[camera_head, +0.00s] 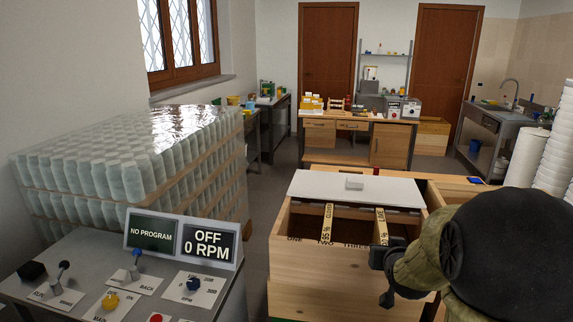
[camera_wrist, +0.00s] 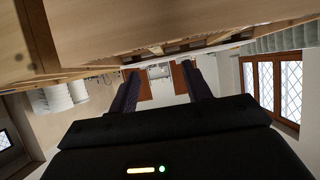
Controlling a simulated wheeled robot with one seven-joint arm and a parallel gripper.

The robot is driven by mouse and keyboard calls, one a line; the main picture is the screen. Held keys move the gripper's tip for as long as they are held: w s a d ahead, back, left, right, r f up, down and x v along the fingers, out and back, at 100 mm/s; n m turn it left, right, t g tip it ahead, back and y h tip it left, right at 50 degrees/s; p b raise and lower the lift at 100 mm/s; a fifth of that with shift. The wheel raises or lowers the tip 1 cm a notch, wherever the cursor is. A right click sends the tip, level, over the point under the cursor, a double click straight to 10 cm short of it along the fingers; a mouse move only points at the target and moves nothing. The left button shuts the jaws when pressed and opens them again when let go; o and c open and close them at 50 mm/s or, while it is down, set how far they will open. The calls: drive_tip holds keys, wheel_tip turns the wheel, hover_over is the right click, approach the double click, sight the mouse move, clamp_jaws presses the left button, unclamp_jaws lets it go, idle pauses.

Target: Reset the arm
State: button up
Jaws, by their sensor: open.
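My arm reaches in from the right in the head view, in a dark and olive covering. My gripper (camera_head: 384,262) is at its end, close over the right side of an open wooden box (camera_head: 345,296). In the wrist view my gripper (camera_wrist: 160,74) shows two dark fingers spread apart with nothing between them. That view looks upside down, with pale wood of the box (camera_wrist: 190,22) filling its top. The box has several compartments with words on the inside wall; part of the right one is hidden by my arm.
A white lid (camera_head: 330,187) with a small block covers the back of the box. A control panel (camera_head: 205,290) reading "OFF 0 RPM" stands at front left, before a stack of bottles (camera_head: 120,165). A wooden desk (camera_head: 345,142) stands farther back. Grey floor lies open between.

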drive_tip(key=s+a+f+n+g+y+p, duration=0.1)
drive_tip(key=s+a+f+g+p, duration=0.1)
drive_tip(key=s+a+g, duration=0.2)
drive_tip(key=s+a+f+n+g+y+p, duration=0.2)
drive_tip(key=s+a+g, duration=0.3)
drive_tip(key=s+a, duration=0.5)
drive_tip(key=s+f, duration=0.1)
drive_tip(key=s, duration=0.4)
drive_tip(key=shift+s+a+f+g, duration=0.2)
drive_tip(key=shift+s+g, duration=0.1)
drive_tip(key=shift+s, duration=0.05)
drive_tip(key=shift+c, duration=1.4)
